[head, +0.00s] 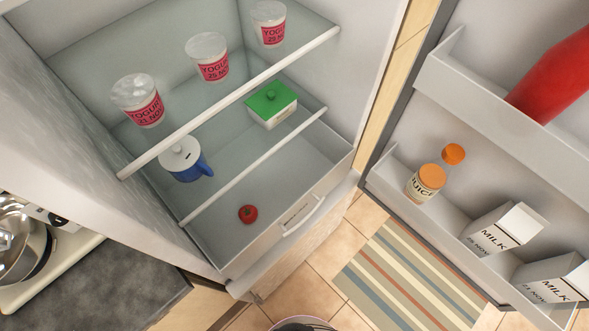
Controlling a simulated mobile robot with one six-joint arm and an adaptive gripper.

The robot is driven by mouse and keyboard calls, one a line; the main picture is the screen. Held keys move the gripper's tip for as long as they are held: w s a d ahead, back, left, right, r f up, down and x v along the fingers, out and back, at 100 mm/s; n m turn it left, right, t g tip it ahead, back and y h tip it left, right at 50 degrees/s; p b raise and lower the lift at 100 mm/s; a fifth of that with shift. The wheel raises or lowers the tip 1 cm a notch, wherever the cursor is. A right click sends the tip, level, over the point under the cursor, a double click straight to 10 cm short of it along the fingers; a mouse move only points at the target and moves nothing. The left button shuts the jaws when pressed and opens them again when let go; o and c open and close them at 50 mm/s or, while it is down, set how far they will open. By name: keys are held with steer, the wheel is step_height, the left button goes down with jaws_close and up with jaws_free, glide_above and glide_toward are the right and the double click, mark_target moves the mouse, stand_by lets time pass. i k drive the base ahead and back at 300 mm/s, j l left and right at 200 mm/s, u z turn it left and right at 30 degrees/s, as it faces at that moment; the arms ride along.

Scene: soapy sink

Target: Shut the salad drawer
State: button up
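The salad drawer (262,245) is at the bottom of the open fridge in the head view. It stands pulled out past the front bar of the lower shelf (255,165). Its front panel carries a pale bar handle (304,217). A red tomato (248,214) lies on the drawer floor. The back part of the drawer is under the lower shelf. My gripper is not in view, and nothing I can identify as it touches the drawer.
The fridge door (400,120) stands open at the right, its racks holding a juice bottle (425,183) and milk cartons (499,230). A striped rug (405,285) lies on the tiles. A counter is left.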

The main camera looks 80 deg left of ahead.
mark_target(288, 185)
steer(key=l+u, duration=0.15)
steer(key=u, duration=2.65)
steer(key=k+j+z, duration=0.15)
steer(key=j, duration=0.25)
steer(key=k+j+z, duration=0.15)
steer(key=j, duration=0.2)
steer(key=i, duration=0.05)
